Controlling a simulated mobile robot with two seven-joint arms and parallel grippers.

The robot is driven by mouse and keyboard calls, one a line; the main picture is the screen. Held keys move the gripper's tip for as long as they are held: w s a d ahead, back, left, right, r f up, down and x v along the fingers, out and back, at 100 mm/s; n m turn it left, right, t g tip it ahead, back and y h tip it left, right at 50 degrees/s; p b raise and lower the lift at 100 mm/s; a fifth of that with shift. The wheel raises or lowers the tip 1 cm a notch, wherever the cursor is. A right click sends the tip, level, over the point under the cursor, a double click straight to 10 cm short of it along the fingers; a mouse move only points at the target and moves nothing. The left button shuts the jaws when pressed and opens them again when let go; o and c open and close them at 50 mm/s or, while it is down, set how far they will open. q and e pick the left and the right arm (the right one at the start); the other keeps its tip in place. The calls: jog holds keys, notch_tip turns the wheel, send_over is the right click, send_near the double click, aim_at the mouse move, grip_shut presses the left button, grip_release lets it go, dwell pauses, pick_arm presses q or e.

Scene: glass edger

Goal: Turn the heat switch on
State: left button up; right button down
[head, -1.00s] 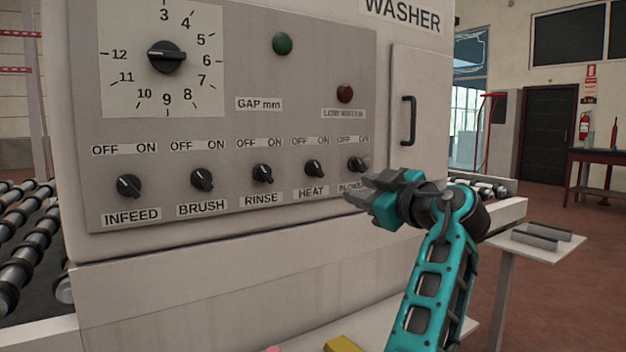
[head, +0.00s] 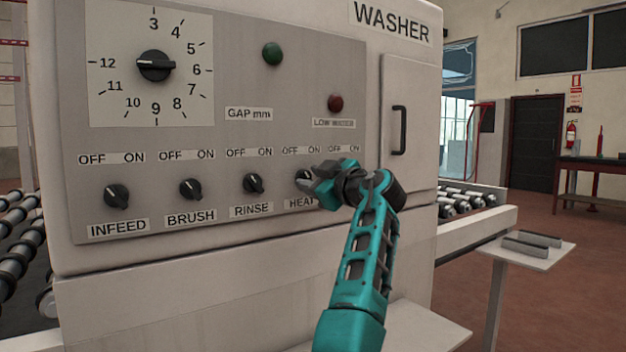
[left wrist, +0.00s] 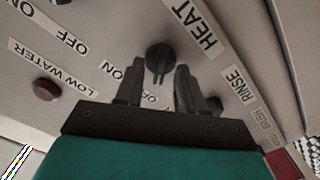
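The heat switch is a black rotary knob (head: 302,176) on the grey washer panel, above the HEAT label (head: 298,203) and below its OFF/ON strip. My left gripper (head: 316,184) is in front of it and hides its right side. In the left wrist view the heat knob (left wrist: 160,57) shows just beyond and between the two fingertips (left wrist: 156,75). The fingers are apart, one on each side, and I cannot tell whether they touch it. The knob's ridge points toward the half-hidden OFF mark (left wrist: 150,100). My right gripper is not in view.
The rinse knob (head: 253,184), brush knob (head: 190,189) and infeed knob (head: 116,196) stand in a row to the left. The last knob on the right is hidden behind my arm. A red lamp (head: 335,103) and a door handle (head: 399,130) are above.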

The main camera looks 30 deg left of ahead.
pick_arm(q)
jog(key=shift+a, duration=0.1)
jog(key=shift+c, duration=0.4)
grip_shut()
